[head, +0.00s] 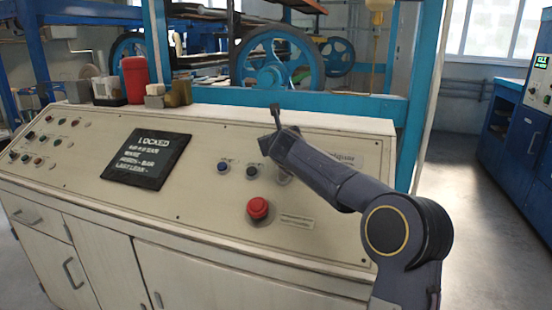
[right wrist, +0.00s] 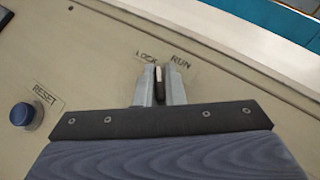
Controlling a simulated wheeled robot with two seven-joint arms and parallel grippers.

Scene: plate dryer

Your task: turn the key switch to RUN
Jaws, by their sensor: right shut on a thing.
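The key switch (right wrist: 158,74) shows in the right wrist view as a small light piece between my fingers, under the printed words LOCK and RUN. My right gripper (right wrist: 158,88) is shut on it, with one finger on each side. The key points up between the two words, and I cannot tell which it is set to. In the head view my right gripper (head: 278,138) reaches the right part of the sloped panel (head: 210,120), and the hand hides the key there. The dark screen (head: 147,158) reads LOCKED. My left gripper is not in view.
A blue RESET button (right wrist: 27,115) is left of the gripper in the wrist view. A red mushroom button (head: 258,208) sits below the hand on the panel. Small buttons fill the panel's left end. A red cylinder (head: 134,80) and small blocks stand on its back ledge.

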